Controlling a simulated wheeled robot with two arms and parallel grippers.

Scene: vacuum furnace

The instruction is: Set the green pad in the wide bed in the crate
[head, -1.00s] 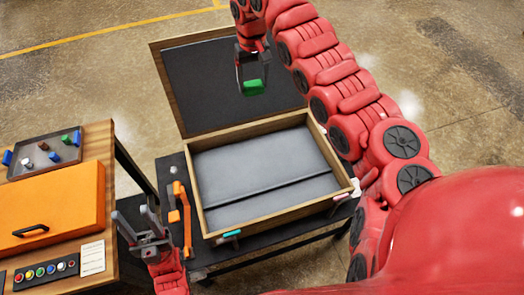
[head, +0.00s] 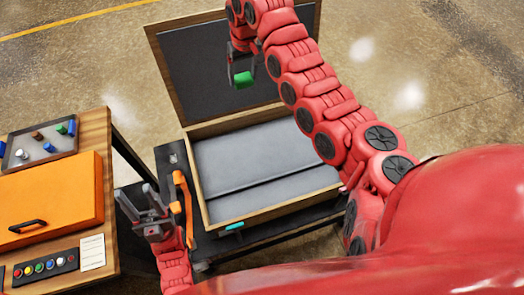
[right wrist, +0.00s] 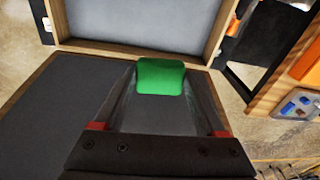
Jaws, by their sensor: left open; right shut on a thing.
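The green pad (head: 243,79) is held in my right gripper (head: 241,72), above the dark inside of the crate's raised lid. In the right wrist view the green pad (right wrist: 160,76) sits between the fingertips, short of the crate's wooden rim. The crate (head: 204,204) has a wooden frame and a grey lined inside with a ridge across it that parts a wide bed (head: 250,155) at the back from a narrower one (head: 270,196) at the front. Both beds look empty, though my right arm hides the back right corner. My left gripper (head: 146,199) is open and empty, left of the crate.
The crate's lid (head: 205,85) lies open behind it. An orange handle-like part (head: 183,205) is beside the crate's left wall. At left, a wooden bench (head: 112,220) bears an orange box (head: 50,190), a tray of small coloured parts (head: 20,160) and a button panel (head: 45,267).

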